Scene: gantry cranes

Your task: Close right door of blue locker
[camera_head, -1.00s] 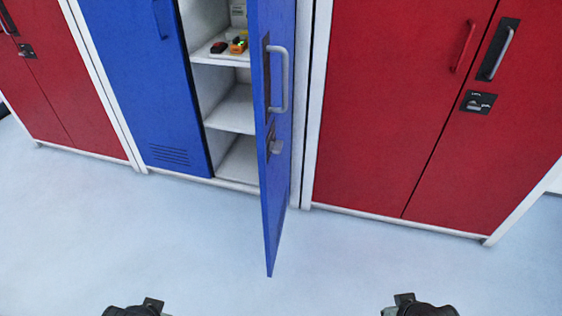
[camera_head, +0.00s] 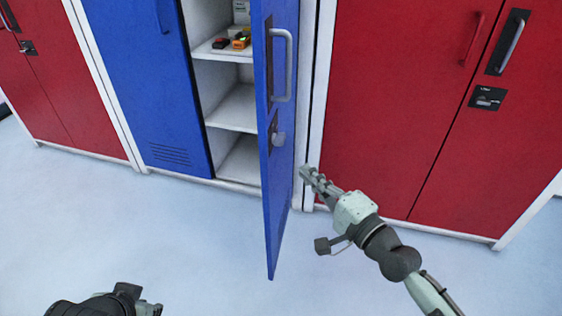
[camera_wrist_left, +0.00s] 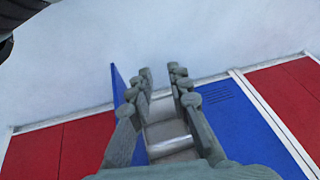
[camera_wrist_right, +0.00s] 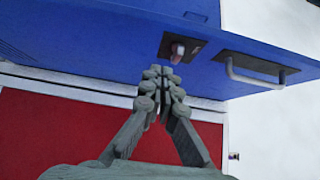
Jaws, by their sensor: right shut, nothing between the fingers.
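The blue locker's right door (camera_head: 270,160) stands wide open, its edge toward me and its outer face turned right. It has a grey handle (camera_head: 289,65) and a lock knob (camera_head: 279,139) below. My right gripper (camera_head: 306,173) is shut and empty, to the right of the door's outer face. In the right wrist view the fingertips (camera_wrist_right: 162,72) appear just below the lock plate (camera_wrist_right: 181,47); contact cannot be told. My left gripper (camera_head: 150,306) is low at the left. Its fingers (camera_wrist_left: 162,75) are apart and empty in the left wrist view.
The locker's left door (camera_head: 145,85) is closed. Small items (camera_head: 232,41) lie on a shelf inside the open half. Closed red lockers stand on the right (camera_head: 400,110) and left (camera_head: 50,90). The pale floor (camera_head: 190,240) in front is clear.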

